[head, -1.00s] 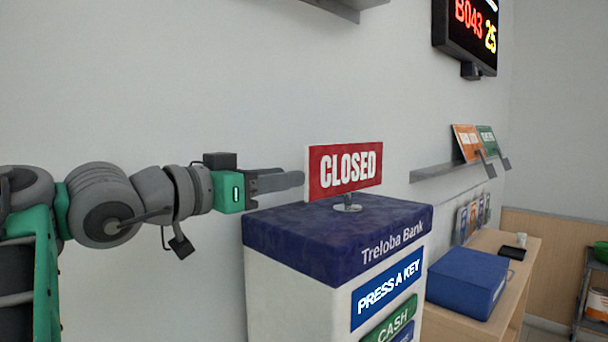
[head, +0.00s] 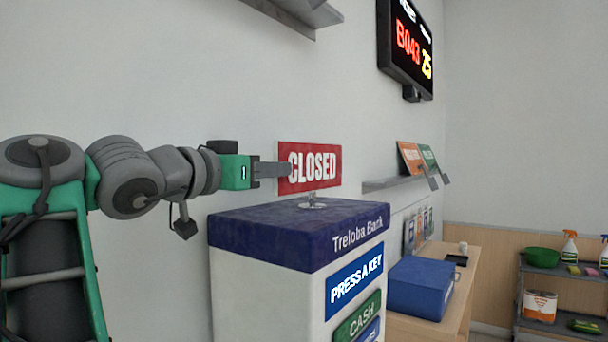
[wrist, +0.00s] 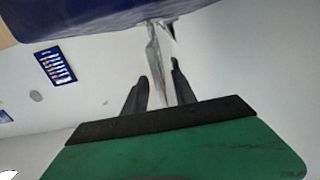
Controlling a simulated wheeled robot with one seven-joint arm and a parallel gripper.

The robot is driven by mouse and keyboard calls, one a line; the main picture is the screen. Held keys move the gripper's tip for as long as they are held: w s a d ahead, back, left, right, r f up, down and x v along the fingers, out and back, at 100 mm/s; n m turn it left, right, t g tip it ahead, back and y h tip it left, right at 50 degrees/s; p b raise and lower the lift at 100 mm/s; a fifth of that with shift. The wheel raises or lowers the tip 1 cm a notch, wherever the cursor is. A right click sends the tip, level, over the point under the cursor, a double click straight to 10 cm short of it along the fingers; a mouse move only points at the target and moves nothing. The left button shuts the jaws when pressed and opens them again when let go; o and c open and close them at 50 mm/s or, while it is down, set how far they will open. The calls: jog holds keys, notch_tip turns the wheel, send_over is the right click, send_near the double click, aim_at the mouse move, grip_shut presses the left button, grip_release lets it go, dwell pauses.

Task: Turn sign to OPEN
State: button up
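The red sign (head: 318,168) stands upright on a short metal post on top of the blue-topped kiosk (head: 285,228). Its face toward the head camera reads CLOSED in white letters. My gripper (head: 286,170) comes in from the left, and its finger overlaps the sign's left edge in the head view. In the wrist view my gripper (wrist: 160,75) has its two dark fingers apart. The sign (wrist: 160,50) shows nearly edge-on between them, with gaps visible at its sides. The sign's other face cannot be read.
A wall shelf (head: 385,184) with small cards is right of the sign. A blue box (head: 420,287) stands on the wooden counter (head: 458,305). A number display (head: 405,47) hangs above, and another shelf edge (head: 290,15) is overhead. The wall is close behind the kiosk.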

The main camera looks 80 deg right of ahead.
jog(key=shift+x, duration=1.45)
jog(key=shift+s, duration=0.15)
jog(key=shift+c, duration=0.2)
grip_shut()
